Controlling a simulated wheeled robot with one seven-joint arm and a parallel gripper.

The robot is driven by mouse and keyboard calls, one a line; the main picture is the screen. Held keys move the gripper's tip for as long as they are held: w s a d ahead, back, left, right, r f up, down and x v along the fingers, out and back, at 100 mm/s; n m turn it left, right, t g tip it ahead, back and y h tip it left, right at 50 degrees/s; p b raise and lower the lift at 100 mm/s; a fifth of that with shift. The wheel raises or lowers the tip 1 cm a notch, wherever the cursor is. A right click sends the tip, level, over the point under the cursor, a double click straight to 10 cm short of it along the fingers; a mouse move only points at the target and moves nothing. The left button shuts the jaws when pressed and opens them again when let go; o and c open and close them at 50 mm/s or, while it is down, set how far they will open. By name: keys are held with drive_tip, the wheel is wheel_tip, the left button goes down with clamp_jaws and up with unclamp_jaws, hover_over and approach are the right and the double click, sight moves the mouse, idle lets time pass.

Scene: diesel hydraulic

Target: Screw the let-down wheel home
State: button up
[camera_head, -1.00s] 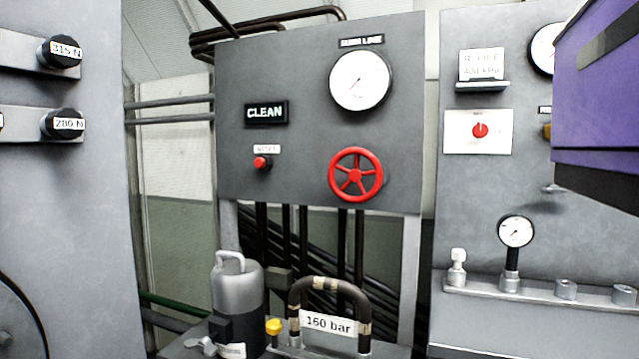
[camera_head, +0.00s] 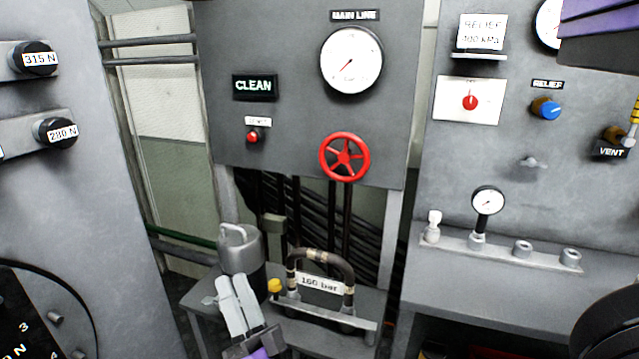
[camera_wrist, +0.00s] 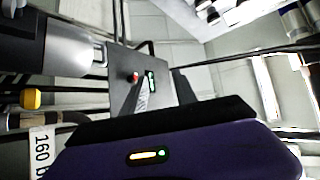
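A red five-spoke handwheel (camera_head: 344,157) is on the grey panel, below the MAIN LINE gauge (camera_head: 351,60). A yellow knob (camera_head: 274,286) sits low beside the silver cylinder (camera_head: 243,250) and also shows in the wrist view (camera_wrist: 31,98). No wheel carries a readable let-down label. My gripper (camera_head: 233,282) is in front of the cylinder, left of the yellow knob and below the red wheel. Its pale fingers point up, with a narrow gap between them and nothing visible in it. In the wrist view the gripper (camera_wrist: 160,85) frames part of the panel.
A curved hose with a 160 bar tag (camera_head: 320,285) stands right of the yellow knob. A bench with a small gauge (camera_head: 488,201) is at right. Weight knobs (camera_head: 36,58) jut out at left.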

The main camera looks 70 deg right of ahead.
drive_tip(key=w+d+r+m+g+h+p, duration=0.4)
drive_tip(key=d+r+m+g+h+p, duration=0.4)
drive_tip(key=d+r+m+g+h, duration=0.95)
drive_tip(key=m+g+y+p, duration=0.4)
drive_tip(key=m+g+y, duration=0.9)
drive_tip(key=m, duration=0.5)
approach(346, 156)
drive_tip(key=w+d+f+h, duration=0.1)
drive_tip(key=w+d+f, duration=0.15)
drive_tip(key=d, duration=0.25)
drive_tip(key=shift+s+d+g+p, duration=0.45)
drive_tip(key=shift+s+d, duration=0.3)
drive_tip(key=shift+d, duration=0.15)
drive_tip(key=shift+c, duration=0.2)
drive_tip(key=shift+f, duration=0.1)
clamp_jaws()
